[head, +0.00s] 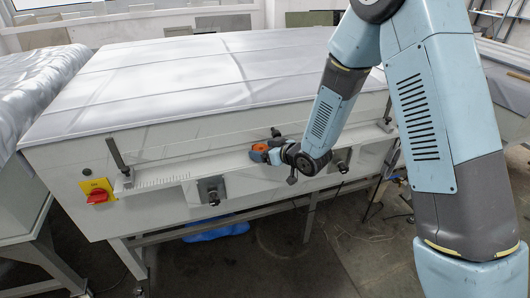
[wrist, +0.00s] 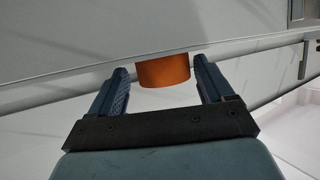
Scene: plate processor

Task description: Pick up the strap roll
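The strap roll (head: 260,147) is a small orange cylinder at the front ledge of the white machine in the head view. In the wrist view the strap roll (wrist: 163,71) shows between and just beyond my two dark blue fingers. My gripper (wrist: 161,72) is open, with a finger on each side of the roll and a narrow gap at each side. In the head view my gripper (head: 265,152) reaches the ledge from the right and partly hides the roll. Whether the roll touches the ledge is hard to tell.
The white machine (head: 200,75) has a wide, clear cloth-like top. A red switch (head: 97,196) on a yellow plate sits on its front left. Something blue (head: 217,231) lies on the floor underneath.

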